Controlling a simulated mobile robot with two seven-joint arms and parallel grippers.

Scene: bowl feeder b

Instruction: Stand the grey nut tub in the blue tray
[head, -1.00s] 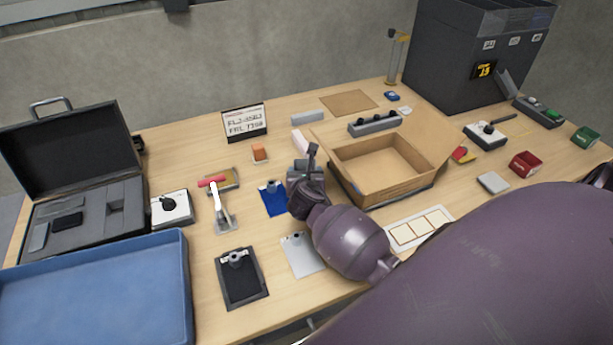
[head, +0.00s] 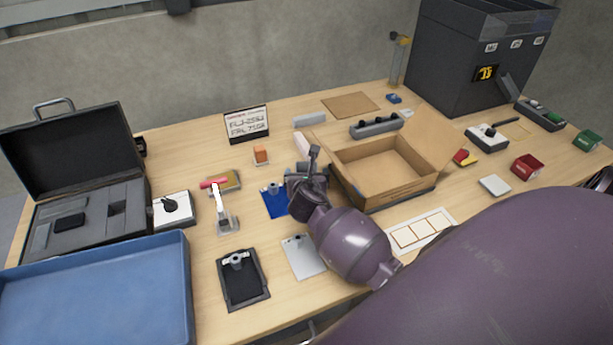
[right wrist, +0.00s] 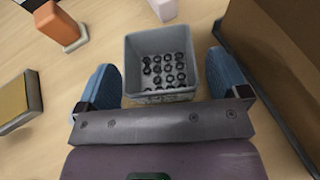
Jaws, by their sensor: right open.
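The grey nut tub (right wrist: 133,72), an open square tub with several dark nuts on its floor, stands upright in the right wrist view. My right gripper (right wrist: 163,75) is open, with one blue finger on each side of the tub's near part. I cannot tell whether the fingers touch it. In the head view my right gripper (head: 306,180) points down at mid-table and mostly hides the tub. The blue tray (head: 188,285) is large and shallow, at the lower left of the head view, and its visible inside is empty. My left gripper is not in view.
An open cardboard box (head: 395,190) stands close to the right of my right gripper; its wall also shows in the right wrist view (right wrist: 275,75). Clipboards (head: 242,280), a red-handled clamp (head: 220,205) and a switch box (head: 174,208) lie between gripper and tray. An open case (head: 75,160) stands behind the tray.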

